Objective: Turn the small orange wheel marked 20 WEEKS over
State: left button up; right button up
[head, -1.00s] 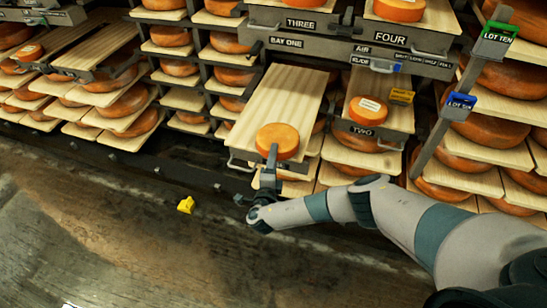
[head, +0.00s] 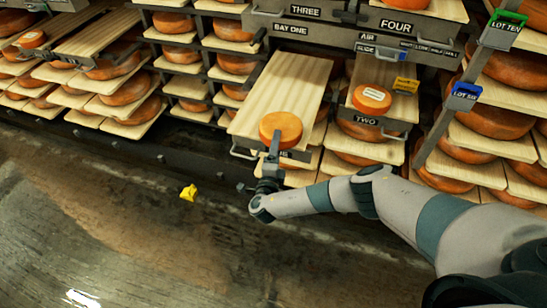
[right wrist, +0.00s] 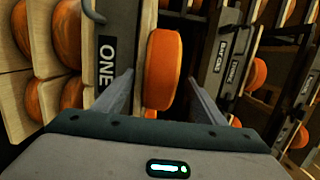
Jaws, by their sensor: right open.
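A small orange wheel (head: 281,129) lies flat at the near end of the pulled-out board (head: 283,85) marked ONE. No marking shows on its upper face, and I cannot read 20 WEEKS on it. My right gripper (head: 274,158) reaches it from the front edge of the board. In the right wrist view, the open fingers of my right gripper (right wrist: 160,98) stand on either side of the wheel (right wrist: 164,68), with gaps visible. Another small orange wheel (head: 371,98) with a white label lies on the board marked TWO; its writing is too small to read. My left gripper is out of view.
Racks of larger wheels (head: 491,120) stand behind and on both sides. A yellow object (head: 188,193) lies on the open floor (head: 130,220). A slanted post with lot tags (head: 464,96) stands at the right.

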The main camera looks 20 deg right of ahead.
jog(key=b+v, duration=0.1)
jog(key=v, duration=1.6)
jog(key=shift+s+a+r, duration=0.1)
jog(key=s+d+f+m+g+y, duration=0.1)
jog(key=s+d+f+m+g, duration=0.2)
jog(key=f+m, duration=0.65)
jog(key=s+d+f+m+g+y, duration=0.15)
jog(key=f+m+g, duration=0.35)
jog(key=f, duration=1)
jog(key=s+d+f+m+g+y, duration=0.2)
jog(key=s+f+m+g, duration=0.3)
jog(key=s+f+m, duration=0.7)
jog(key=s+d+f+m+y, duration=0.1)
jog(key=s+f+m, duration=0.3)
jog(key=s, duration=0.7)
jog(key=s+d+f+m+g+y, duration=0.1)
jog(key=s+d+f+m, duration=0.2)
jog(key=s+m, duration=0.6)
jog(key=s+d+f+m+g+y+b, duration=0.1)
jog(key=s+f+m, duration=0.4)
jog(key=s, duration=0.8)
jog(key=shift+s+d+f+m, duration=0.25)
jog(key=shift+d+m, duration=0.45)
jog(key=shift+m, duration=0.35)
